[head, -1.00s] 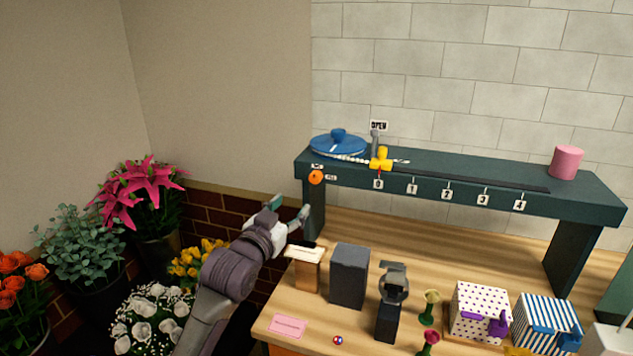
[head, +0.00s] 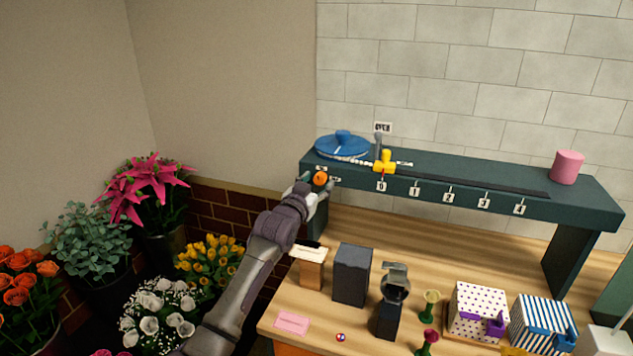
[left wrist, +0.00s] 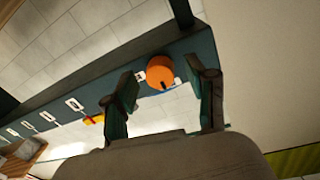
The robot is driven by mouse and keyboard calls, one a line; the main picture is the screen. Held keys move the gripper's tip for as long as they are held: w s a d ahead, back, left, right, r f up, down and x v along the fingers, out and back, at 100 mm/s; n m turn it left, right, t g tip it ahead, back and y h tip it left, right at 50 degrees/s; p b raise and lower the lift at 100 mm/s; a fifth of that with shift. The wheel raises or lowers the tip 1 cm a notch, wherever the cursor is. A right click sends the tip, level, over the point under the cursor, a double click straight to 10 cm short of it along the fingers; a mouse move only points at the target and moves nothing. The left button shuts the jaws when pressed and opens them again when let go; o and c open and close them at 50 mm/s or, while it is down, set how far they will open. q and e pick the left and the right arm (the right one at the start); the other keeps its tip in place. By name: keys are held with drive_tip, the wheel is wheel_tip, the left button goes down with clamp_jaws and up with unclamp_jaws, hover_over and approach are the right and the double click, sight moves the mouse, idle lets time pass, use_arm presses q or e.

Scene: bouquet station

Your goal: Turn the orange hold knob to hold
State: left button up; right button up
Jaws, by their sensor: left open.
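The orange hold knob (head: 320,178) is on the front face of the dark green shelf (head: 470,196), at its left end. In the left wrist view the knob (left wrist: 160,72) is round, with a dark mark on its lower edge. My left gripper (head: 315,186) is open at the knob. In the left wrist view its two fingers (left wrist: 164,92) stand apart, one on each side of the knob, and I cannot tell whether they touch it. Small labels beside the knob are partly hidden or too small to read. My right gripper is not in view.
A blue round lid (head: 342,146) and a yellow slider piece (head: 385,161) sit on the shelf, with a pink cylinder (head: 567,167) at its right. Below, a wooden block (head: 312,270), a dark grey block (head: 352,275) and gift boxes (head: 478,312) stand on the table.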

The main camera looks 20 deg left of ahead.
use_arm(q)
clamp_jaws()
idle(0.4)
drive_tip(key=m+p, duration=0.1)
drive_tip(key=m, duration=0.3)
drive_tip(key=shift+r, duration=0.1)
drive_tip(key=m, duration=0.2)
drive_tip(key=m+p, duration=0.1)
drive_tip(key=m, duration=0.1)
drive_tip(key=shift+r+m+g+y, duration=0.1)
drive_tip(key=shift+m+g+y, duration=0.2)
drive_tip(key=shift+m, duration=0.1)
drive_tip(key=m+p, duration=0.1)
drive_tip(key=m, duration=0.3)
drive_tip(key=shift+p, duration=0.4)
drive_tip(key=shift+m+y+p, duration=0.3)
drive_tip(key=shift+m+p, duration=0.3)
drive_tip(key=shift+m, duration=1.5)
